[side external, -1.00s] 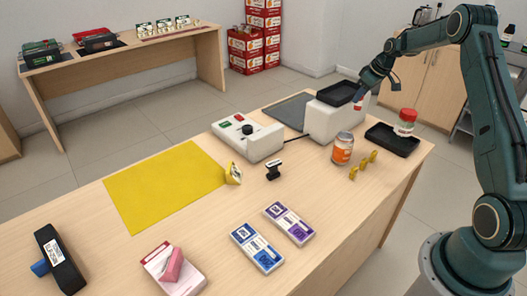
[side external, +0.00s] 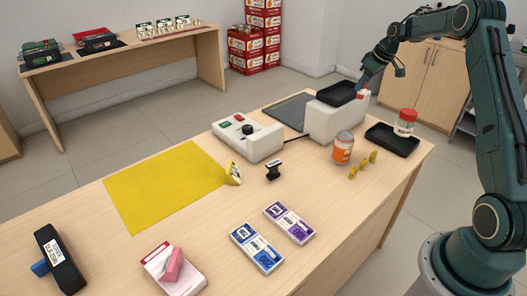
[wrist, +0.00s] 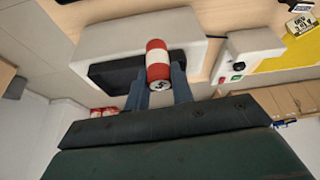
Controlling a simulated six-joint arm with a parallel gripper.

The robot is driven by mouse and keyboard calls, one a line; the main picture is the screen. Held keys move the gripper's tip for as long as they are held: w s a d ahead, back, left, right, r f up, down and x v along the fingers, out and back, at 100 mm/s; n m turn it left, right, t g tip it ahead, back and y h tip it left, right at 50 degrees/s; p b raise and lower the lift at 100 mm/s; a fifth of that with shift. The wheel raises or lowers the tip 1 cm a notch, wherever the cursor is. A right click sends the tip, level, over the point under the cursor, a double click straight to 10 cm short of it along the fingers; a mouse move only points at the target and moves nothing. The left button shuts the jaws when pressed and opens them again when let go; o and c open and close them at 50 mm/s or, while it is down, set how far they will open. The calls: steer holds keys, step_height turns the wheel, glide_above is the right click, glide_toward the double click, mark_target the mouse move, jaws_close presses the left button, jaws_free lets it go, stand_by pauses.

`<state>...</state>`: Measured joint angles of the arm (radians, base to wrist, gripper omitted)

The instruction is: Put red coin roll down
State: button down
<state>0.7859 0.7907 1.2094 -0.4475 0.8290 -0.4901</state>
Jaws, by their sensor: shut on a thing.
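The red coin roll (wrist: 157,63), red with a white band, is held between the fingers of my gripper (wrist: 160,92) in the wrist view. In the side view my gripper (side external: 361,88) is at the back right of the counter, beside the white machine with a black tray on top (side external: 337,93). Only a small bit of red (side external: 360,94) shows at its tips there. In the wrist view the roll appears in front of the white machine (wrist: 100,42) and its dark tray (wrist: 112,75). I cannot tell whether the roll touches the machine.
A black tray (side external: 376,139) with a red-lidded jar (side external: 405,122) stands at the right edge. An orange jar (side external: 343,148) and several yellow rolls (side external: 363,166) are nearby. A white control box (side external: 263,147) stands left of the machine.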

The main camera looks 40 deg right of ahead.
steer(key=a+n+y, duration=0.2)
steer(key=a+n, duration=0.2)
steer(key=a, duration=1.6)
steer(key=s+a+n+g, duration=0.1)
steer(key=s+a+n, duration=0.3)
steer(key=a, duration=1.2)
steer(key=s, duration=0.4)
steer(key=shift+r+y, duration=0.15)
steer(key=shift+y, duration=0.25)
step_height(320, 180, down, 16)
steer(key=shift+f, duration=2)
